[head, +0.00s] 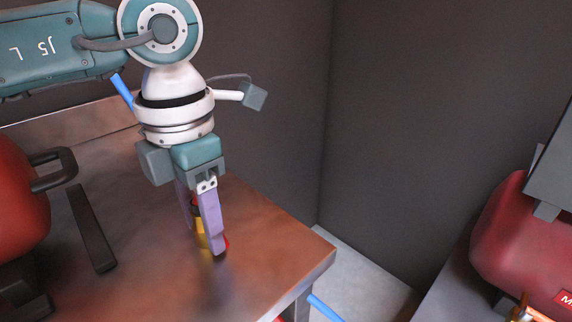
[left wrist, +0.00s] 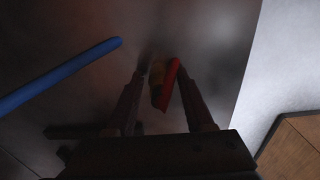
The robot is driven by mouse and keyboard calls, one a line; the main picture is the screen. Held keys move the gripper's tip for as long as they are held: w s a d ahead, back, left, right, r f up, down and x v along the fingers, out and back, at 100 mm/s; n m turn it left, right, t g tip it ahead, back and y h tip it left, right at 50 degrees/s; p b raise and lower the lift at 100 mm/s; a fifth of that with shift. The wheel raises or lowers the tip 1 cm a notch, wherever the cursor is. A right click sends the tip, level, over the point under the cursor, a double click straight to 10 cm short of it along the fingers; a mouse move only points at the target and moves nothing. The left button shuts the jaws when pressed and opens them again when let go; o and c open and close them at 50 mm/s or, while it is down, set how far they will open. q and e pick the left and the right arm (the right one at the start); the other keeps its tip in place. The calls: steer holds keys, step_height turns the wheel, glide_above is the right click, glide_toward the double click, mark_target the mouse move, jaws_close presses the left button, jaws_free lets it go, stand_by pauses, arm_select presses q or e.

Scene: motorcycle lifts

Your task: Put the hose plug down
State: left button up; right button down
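My left gripper (head: 207,240) points down over the brown metal bench top (head: 270,240), near its right end. Its two purple fingers stand on either side of a small yellow and red piece, which I take for the hose plug (head: 199,229). In the left wrist view the plug (left wrist: 158,88) sits between the fingertips (left wrist: 162,68) and appears gripped by them. The front finger hides part of the plug in the head view. The fingertips are close to the bench top, and I cannot tell whether the plug touches it. My right gripper is not in view.
A red machine with a dark handle (head: 55,170) stands on the left of the bench, with a dark bar (head: 92,228) beside it. Another red machine (head: 510,235) is at the right, across a gap. A blue rod (head: 324,308) shows below the bench edge. The bench around the fingers is clear.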

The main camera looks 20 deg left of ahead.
arm_select(q)
steer(key=shift+o, duration=0.6)
steer(key=shift+r, duration=0.1)
steer(key=shift+r+p, duration=0.35)
step_height(320, 180, up, 12)
steer(key=shift+r+p, duration=0.2)
steer(key=shift+p, duration=0.15)
